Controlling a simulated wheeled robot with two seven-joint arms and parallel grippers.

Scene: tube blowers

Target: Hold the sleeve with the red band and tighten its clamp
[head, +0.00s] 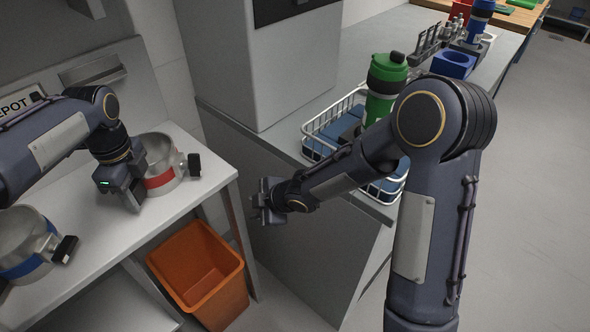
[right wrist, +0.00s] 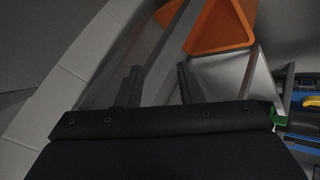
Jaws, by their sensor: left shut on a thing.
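The sleeve with the red band (head: 166,180) stands upright on the white bench at the left. Its metal clamp ends in a dark knob (head: 194,165) on the sleeve's right side. My left gripper (head: 137,194) is at the sleeve's left side and is shut on it; the fingertips are mostly hidden. My right gripper (head: 262,201) is in the air to the right of the bench, apart from the sleeve. In the right wrist view its two fingers (right wrist: 159,86) stand apart with nothing between them.
A sleeve with a blue band (head: 22,266) stands at the bench's near left. An orange bin (head: 200,278) is on the floor below, also in the right wrist view (right wrist: 222,24). A white wire basket (head: 322,128) and a green-lidded bottle (head: 384,78) stand on the grey counter at right.

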